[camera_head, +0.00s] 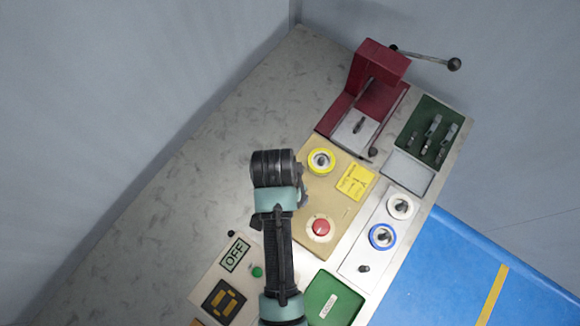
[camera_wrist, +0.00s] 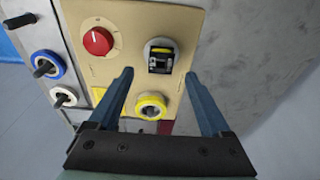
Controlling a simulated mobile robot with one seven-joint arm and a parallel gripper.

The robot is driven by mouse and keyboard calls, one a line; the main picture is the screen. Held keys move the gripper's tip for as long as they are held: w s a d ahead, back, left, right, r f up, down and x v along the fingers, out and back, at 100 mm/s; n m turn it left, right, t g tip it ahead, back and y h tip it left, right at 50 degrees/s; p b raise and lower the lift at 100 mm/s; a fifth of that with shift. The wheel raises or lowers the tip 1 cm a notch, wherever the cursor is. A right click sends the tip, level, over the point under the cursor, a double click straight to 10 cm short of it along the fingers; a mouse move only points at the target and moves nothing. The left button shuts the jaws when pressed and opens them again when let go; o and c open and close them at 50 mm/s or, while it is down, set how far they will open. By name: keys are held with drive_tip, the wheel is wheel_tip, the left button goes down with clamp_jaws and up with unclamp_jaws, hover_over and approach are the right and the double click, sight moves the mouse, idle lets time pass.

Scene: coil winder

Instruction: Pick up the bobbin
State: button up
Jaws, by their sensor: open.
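In the wrist view, my gripper (camera_wrist: 158,75) is open, with two blue fingers above the tan panel (camera_wrist: 115,45). Between and beyond the fingertips is a small square black piece with a yellow upper edge, which looks like the bobbin (camera_wrist: 160,60). It sits in a round pale holder, and the fingers appear apart from it. In the head view my arm hides this piece and the fingers. A yellow ring (camera_wrist: 150,106) on the panel lies nearer the gripper base; it also shows in the head view (camera_head: 320,160).
A red knob (camera_head: 320,228) is on the panel. White (camera_head: 400,206) and blue (camera_head: 382,236) rings around pegs are to the right. A red winder (camera_head: 370,75) with a crank (camera_head: 430,59) stands at the back. Tools lie in a green tray (camera_head: 424,150). Bare tabletop (camera_head: 215,150) is left.

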drive_tip(key=shift+w+d+f+p, duration=0.15)
drive_tip(key=shift+f+p, duration=0.1)
drive_tip(key=shift+f, duration=1.1)
drive_tip(key=shift+w+f+p, duration=0.15)
drive_tip(key=shift+f+p, duration=0.05)
drive_tip(key=shift+f, duration=1.1)
clamp_jaws()
